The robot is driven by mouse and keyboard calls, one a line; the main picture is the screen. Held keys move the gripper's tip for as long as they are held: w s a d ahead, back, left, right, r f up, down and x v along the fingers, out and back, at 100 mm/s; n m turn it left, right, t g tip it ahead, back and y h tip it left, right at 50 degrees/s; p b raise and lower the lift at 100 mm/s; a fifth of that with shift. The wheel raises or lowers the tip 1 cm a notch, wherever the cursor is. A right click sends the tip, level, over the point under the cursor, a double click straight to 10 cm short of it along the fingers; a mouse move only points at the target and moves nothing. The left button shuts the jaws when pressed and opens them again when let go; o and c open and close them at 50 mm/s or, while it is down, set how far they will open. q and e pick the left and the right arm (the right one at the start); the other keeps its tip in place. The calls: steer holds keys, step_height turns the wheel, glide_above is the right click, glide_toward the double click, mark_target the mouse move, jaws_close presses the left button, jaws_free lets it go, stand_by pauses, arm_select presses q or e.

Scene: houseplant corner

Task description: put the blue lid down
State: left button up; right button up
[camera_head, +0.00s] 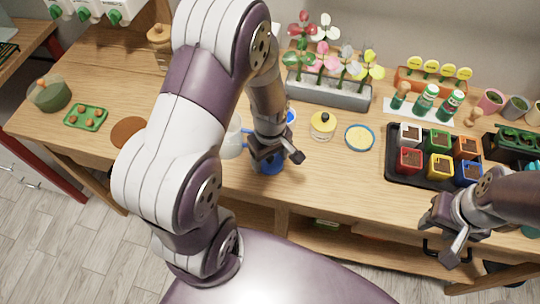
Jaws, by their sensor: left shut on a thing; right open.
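My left gripper (278,161) is near the middle of the table's front part, pointing down. It is shut on a blue thing (268,168), which looks like the blue lid and is partly hidden by the fingers. I cannot tell whether it touches the tabletop. My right gripper (447,243) is open and empty at the lower right, near the table's front edge.
A white mug (232,138) stands left of the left gripper. A yellow jar (322,125) and a blue-rimmed dish (360,138) are to its right. A black tray (396,177) holds several coloured pots. Bare wood (325,185) lies between gripper and tray.

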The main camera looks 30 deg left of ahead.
arm_select(q)
steer(key=shift+s, duration=0.1)
steer(key=o, duration=1)
steer(key=shift+f, duration=0.1)
step_height(320, 180, up, 12)
steer(key=s+m, duration=0.1)
steer(key=m, duration=0.3)
steer(key=s+d+m+t, duration=0.1)
steer(key=m, duration=0.3)
steer(key=s+d+m, duration=0.1)
steer(key=s+m, duration=0.1)
steer(key=m, duration=0.1)
steer(key=shift+s+d+f+m, duration=0.1)
steer(key=shift+d+f+m, duration=0.1)
steer(key=shift+f+m, duration=0.15)
